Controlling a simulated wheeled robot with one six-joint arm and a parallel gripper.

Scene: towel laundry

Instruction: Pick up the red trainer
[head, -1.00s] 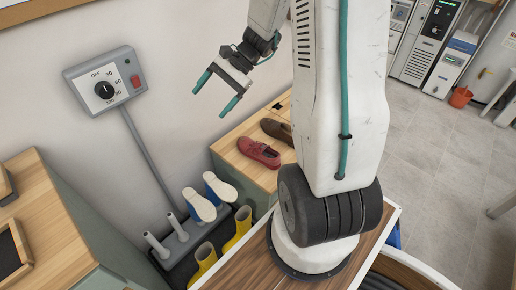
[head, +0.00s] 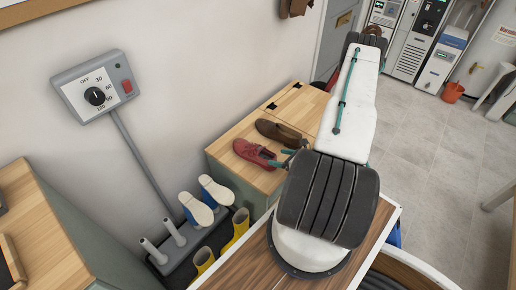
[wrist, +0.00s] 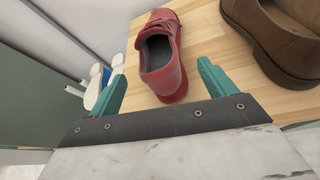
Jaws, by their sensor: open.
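The red trainer (head: 255,152) lies on the light wooden cabinet top beside a brown shoe. In the wrist view the red trainer (wrist: 162,62) has its open heel end toward my gripper (wrist: 160,85). My gripper is open and empty. One teal finger is to the left of the heel and the other is to the right, with the heel showing between them. I cannot tell how high the fingers are above the wood. In the head view my arm hides most of the gripper, and only teal finger parts (head: 282,160) show at the trainer's right end.
The brown shoe (head: 280,132) lies close beside the trainer, and in the wrist view (wrist: 275,40) it is right of the right finger. A boot rack (head: 182,245) with white-soled shoes and yellow boots stands left of the cabinet (head: 235,170). The wall is behind.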

